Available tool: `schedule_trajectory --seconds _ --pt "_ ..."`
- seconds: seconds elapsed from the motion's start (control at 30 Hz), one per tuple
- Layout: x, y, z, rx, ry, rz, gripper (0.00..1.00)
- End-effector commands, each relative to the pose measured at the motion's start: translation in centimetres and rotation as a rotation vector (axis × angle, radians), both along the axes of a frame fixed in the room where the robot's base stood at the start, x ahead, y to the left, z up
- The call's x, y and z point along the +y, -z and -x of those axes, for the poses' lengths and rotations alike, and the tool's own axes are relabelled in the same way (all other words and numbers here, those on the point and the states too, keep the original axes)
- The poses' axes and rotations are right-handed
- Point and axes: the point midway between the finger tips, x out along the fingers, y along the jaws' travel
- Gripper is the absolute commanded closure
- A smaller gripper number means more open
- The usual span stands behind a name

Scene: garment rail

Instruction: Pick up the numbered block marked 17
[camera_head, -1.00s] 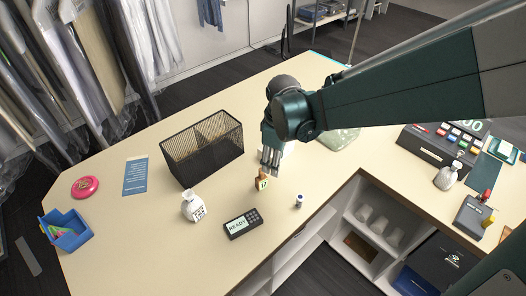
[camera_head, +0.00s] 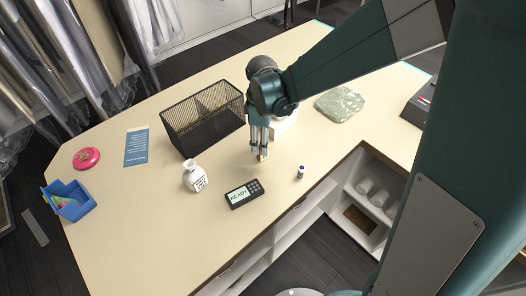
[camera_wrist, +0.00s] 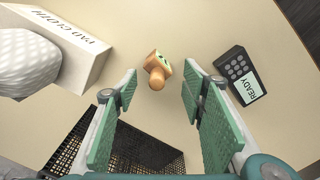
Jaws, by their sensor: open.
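The small wooden block (camera_head: 262,154) stands on the counter in the head view, right at my fingertips and partly hidden by them. In the wrist view the block (camera_wrist: 158,68) is orange-brown with a rounded knob and a pale green face. Dark marks show on that face, but I cannot read the number. My gripper (camera_head: 259,152) points down over the block. In the wrist view my gripper (camera_wrist: 160,86) is open, with green pads on either side of the line to the block. I see no contact with it.
A black mesh basket (camera_head: 204,118) stands left of my gripper. A white pad-cloth box (camera_wrist: 78,48) is close by.

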Motion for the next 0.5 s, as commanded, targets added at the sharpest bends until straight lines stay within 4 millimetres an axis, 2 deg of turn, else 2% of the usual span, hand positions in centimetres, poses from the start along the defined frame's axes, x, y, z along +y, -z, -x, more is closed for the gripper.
schedule_trajectory --seconds 0.5 --pt "0.0 2.6 0.0 0.000 0.000 0.000 0.59"
